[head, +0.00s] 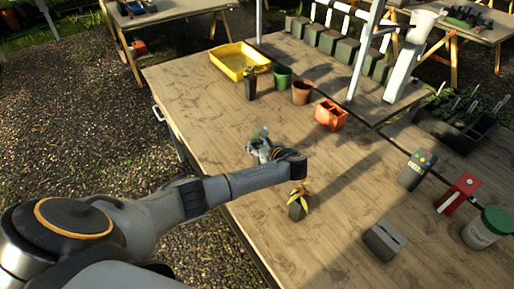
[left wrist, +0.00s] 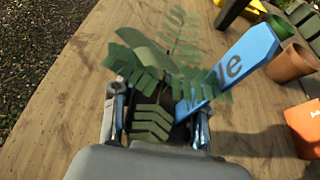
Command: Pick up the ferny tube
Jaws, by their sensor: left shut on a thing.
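The ferny tube (left wrist: 150,118) is between the fingers of my left gripper (left wrist: 158,108), its green feathery leaves spreading up in the left wrist view. I cannot tell whether the tube's base touches the table. My right gripper is not in view.
A tube with a yellow-orange plant (head: 299,208) stands nearer than my gripper. Beyond are a yellow tray (head: 229,65), a dark tube with a plant (head: 250,88), a green pot (head: 282,77), a terracotta pot (head: 302,92) and an orange holder (head: 331,116). The wooden table (head: 345,165) has bare room mid-right.

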